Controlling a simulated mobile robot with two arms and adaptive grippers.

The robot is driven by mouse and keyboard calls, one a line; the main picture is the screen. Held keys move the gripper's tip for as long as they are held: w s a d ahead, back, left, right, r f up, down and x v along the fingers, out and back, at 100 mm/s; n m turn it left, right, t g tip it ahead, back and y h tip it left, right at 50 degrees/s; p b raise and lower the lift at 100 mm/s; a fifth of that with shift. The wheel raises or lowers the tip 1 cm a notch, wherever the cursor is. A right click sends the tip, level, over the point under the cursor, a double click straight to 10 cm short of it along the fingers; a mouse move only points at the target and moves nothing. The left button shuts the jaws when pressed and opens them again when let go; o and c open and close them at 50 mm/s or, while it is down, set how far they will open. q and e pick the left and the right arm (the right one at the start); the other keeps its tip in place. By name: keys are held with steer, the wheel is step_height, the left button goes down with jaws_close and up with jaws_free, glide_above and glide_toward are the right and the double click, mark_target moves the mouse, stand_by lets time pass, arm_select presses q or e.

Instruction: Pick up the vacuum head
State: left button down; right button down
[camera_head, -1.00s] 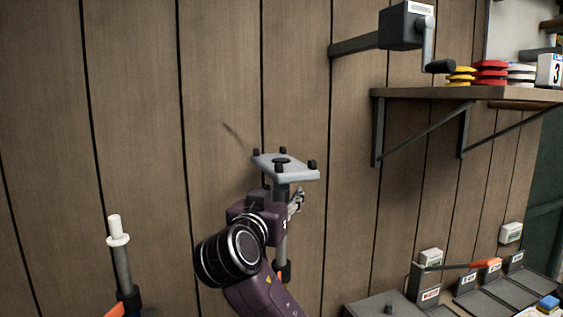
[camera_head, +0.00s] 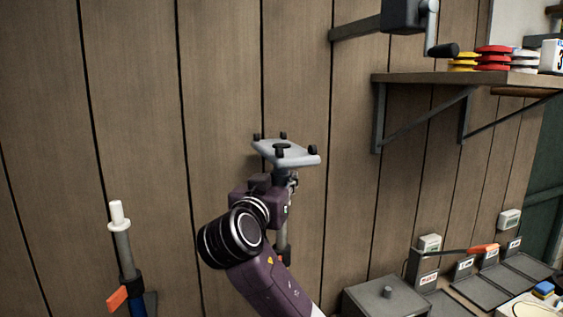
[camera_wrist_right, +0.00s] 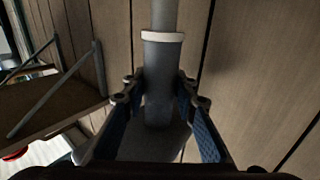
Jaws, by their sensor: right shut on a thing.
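The vacuum head (camera_head: 285,153) is a flat light grey plate with black wheels, on a grey neck at the top of an upright pole by the plank wall. My right gripper (camera_head: 288,182) is at the neck just below the plate and shut on it. In the right wrist view, its blue-padded fingers (camera_wrist_right: 160,88) stand on both sides of the grey neck (camera_wrist_right: 162,65), which has a white collar. The gripper partly hides the neck in the head view. My left gripper is not in view.
A black and orange clip (camera_head: 283,256) is on the pole lower down. Another pole with a white tip (camera_head: 117,215) stands at left. A wall shelf (camera_head: 450,78) with coloured discs is at upper right, with a grey box (camera_head: 388,300) and several trays below.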

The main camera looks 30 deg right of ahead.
steer(key=shift+r, duration=0.2)
step_height(320, 180, up, 20)
steer(key=b, duration=0.3)
steer(key=shift+f, duration=0.15)
stand_by(0.5)
